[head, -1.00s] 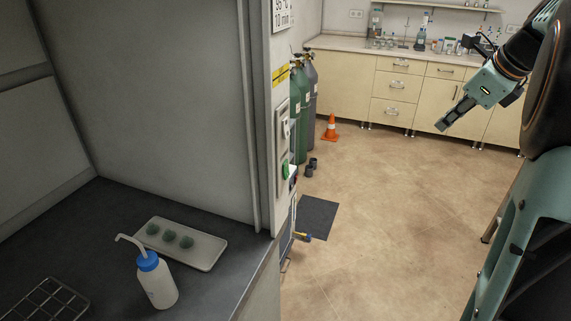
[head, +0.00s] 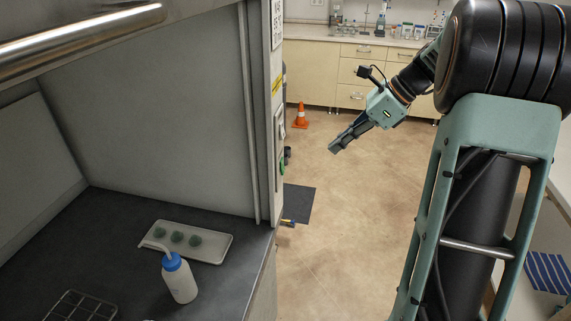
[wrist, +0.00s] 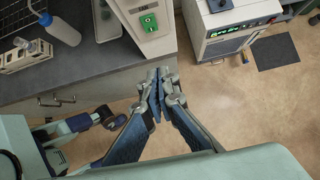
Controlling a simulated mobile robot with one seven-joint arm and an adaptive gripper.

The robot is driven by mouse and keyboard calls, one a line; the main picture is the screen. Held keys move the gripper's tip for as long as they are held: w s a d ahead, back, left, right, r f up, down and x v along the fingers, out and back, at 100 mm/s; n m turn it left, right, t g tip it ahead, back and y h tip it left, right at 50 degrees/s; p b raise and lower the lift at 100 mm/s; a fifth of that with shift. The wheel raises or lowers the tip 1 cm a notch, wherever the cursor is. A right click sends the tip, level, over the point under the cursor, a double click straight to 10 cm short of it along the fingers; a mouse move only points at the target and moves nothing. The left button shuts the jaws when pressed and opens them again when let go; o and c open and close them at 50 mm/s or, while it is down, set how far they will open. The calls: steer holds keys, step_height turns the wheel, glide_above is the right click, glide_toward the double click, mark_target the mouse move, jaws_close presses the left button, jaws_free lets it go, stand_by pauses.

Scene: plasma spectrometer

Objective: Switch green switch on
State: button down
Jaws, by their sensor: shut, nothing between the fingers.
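The green switch (head: 282,168) shows edge-on in the head view, on the narrow end face of the grey cabinet wall. In the wrist view the green switch (wrist: 149,22) sits on a pale panel at the top, beyond the fingertips. Whether its rocker is on or off is too small to tell. My gripper (head: 335,147) is shut and empty, in the air to the right of the switch in the head view. In the wrist view my gripper (wrist: 159,73) has its fingers together, apart from the panel, below it in the picture.
A wash bottle (head: 180,279) and a tray (head: 217,257) with several green lumps stand on the dark worktop (head: 110,225). An instrument (wrist: 216,45) with a green display stands right of the panel. An orange cone (head: 300,117) is on the floor, which is open around my arm.

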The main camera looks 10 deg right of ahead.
mark_target(283, 166)
steer(key=shift+s+a, duration=0.1)
steer(key=shift+a, duration=0.2)
steer(key=shift+f, duration=0.1)
steer(key=shift+w+a+r+p+x, duration=0.2)
steer(key=shift+a+r+x, duration=0.15)
steer(key=shift+x, duration=1.8)
steer(key=shift+w+a+r+p+x, duration=0.1)
steer(key=shift+a+r+p+x, duration=0.25)
steer(key=shift+x, duration=1.75)
steer(key=shift+w+a+r+p+x, duration=0.1)
steer(key=shift+a+r+x, duration=0.25)
steer(key=shift+x, duration=1.8)
steer(key=shift+a, duration=0.15)
